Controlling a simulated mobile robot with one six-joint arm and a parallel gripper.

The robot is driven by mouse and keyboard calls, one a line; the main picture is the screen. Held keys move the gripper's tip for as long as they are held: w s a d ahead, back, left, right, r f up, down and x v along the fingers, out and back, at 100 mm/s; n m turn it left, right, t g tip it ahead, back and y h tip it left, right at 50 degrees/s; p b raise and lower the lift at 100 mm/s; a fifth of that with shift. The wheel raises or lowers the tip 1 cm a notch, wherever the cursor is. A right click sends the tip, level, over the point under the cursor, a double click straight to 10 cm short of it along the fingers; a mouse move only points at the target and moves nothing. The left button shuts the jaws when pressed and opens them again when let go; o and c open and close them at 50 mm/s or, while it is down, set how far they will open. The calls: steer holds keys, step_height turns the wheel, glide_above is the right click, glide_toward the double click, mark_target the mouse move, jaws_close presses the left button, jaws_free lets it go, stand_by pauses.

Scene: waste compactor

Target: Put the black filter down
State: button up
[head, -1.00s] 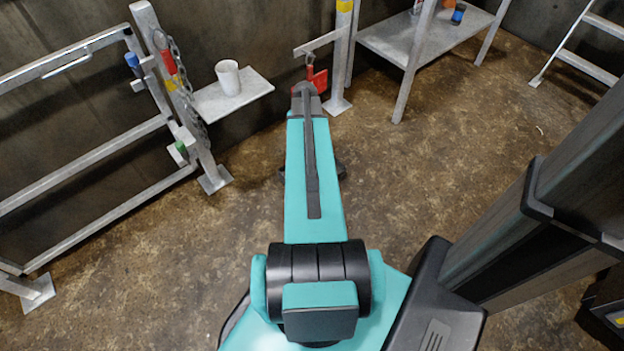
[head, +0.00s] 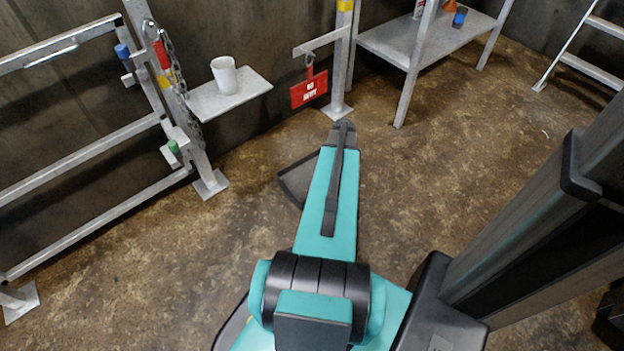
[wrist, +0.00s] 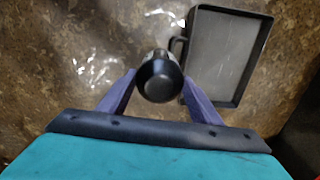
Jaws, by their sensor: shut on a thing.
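The black filter (wrist: 160,82) is between the two purple fingers of my gripper (wrist: 158,76) in the wrist view. I see its round black end face on. The gripper is shut on it, above the brown floor. A dark rectangular tray (wrist: 264,62) with a grey inside and a handle lies on the floor just right of the filter in that view. In the head view, a dark flat thing (head: 296,182), probably the same tray, shows partly left of my arm. My gripper and the filter are hidden behind my arm there.
A small wall shelf (head: 245,92) holds a white cup (head: 224,75). A red sign (head: 309,90) hangs from a grey post. A metal rail frame (head: 90,160) stands left, a metal table (head: 390,42) at the back. Floor (head: 450,160) right of my arm is clear.

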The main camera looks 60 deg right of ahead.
steer(key=w+d+b, duration=0.2)
steer(key=w, duration=0.5)
steer(key=w+d+f+b, duration=0.1)
steer(key=w+d+b, duration=0.1)
steer(key=w, duration=0.4)
steer(key=shift+w+d+f, duration=0.15)
steer(key=shift+w+d, duration=0.25)
steer(key=shift+d, duration=0.1)
steer(key=shift+w+d+f+b, duration=0.1)
steer(key=shift+w+f+b, duration=0.1)
steer(key=shift+f+b, duration=0.35)
steer(key=shift+w+d+f+b, duration=0.1)
steer(key=shift+w+f+b, duration=0.1)
steer(key=shift+f+b, duration=0.4)
steer(key=shift+w+f+b, duration=0.2)
steer(key=shift+f+b, duration=0.2)
steer(key=shift+f, duration=0.3)
